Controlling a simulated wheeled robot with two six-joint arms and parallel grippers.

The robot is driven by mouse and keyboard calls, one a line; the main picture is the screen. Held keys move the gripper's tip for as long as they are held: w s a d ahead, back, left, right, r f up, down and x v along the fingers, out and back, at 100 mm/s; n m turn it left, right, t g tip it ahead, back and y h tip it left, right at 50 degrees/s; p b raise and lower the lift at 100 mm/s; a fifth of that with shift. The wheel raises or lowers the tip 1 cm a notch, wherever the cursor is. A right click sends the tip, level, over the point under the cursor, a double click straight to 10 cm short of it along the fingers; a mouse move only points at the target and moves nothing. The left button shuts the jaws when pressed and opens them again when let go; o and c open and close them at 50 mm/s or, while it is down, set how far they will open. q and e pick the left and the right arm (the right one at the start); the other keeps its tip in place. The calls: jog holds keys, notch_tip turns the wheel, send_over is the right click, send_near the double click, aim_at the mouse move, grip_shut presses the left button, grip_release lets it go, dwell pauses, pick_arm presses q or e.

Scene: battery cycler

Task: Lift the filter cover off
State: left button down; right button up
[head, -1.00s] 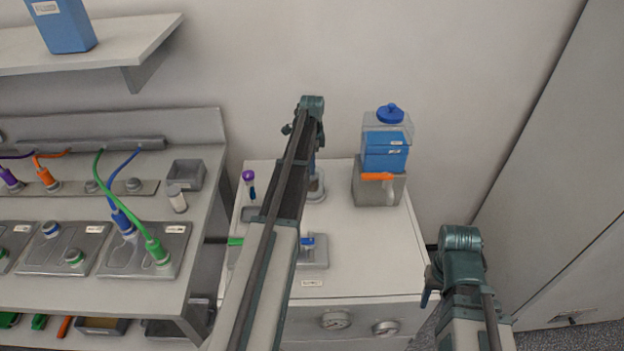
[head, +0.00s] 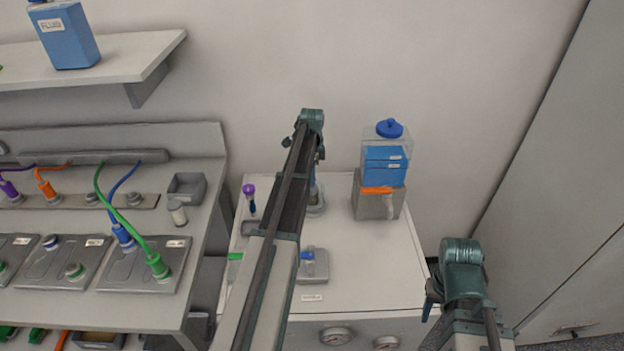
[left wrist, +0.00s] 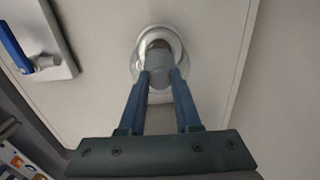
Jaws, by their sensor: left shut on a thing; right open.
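The filter cover is a grey cylinder-like cap (left wrist: 160,76) between the fingertips of my left gripper (left wrist: 160,82) in the left wrist view. The gripper is shut on it. Behind it is the round, pale filter housing (left wrist: 142,50), with a small brownish part showing inside its rim. I cannot tell how far the cover stands clear of the rim. In the head view the housing (head: 318,210) is on the white cabinet top, mostly hidden behind my left arm, and my left gripper (head: 316,186) points down over it. My right gripper (head: 431,304) is open and empty, in front of the cabinet's right side.
A blue-lidded fluid tank (head: 386,155) on a grey base stands right of the housing. A purple-capped tube (head: 250,198) stands left. A grey block with a blue lever (head: 312,265) is nearer the front. The cabinet top's right front (head: 375,270) is clear.

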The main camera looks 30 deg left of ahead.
pick_arm(q)
notch_tip(320, 180, up, 10)
jog(key=p, duration=0.9)
jog(key=shift+f, duration=0.25)
pick_arm(e)
notch_tip(320, 180, up, 10)
jog(key=shift+f, duration=0.25)
pick_arm(q)
jog(key=shift+r, duration=0.15)
pick_arm(e)
jog(key=shift+r, duration=0.1)
pick_arm(q)
notch_tip(320, 180, up, 12)
jog(key=p, duration=1.2)
pick_arm(e)
notch_tip(320, 180, up, 12)
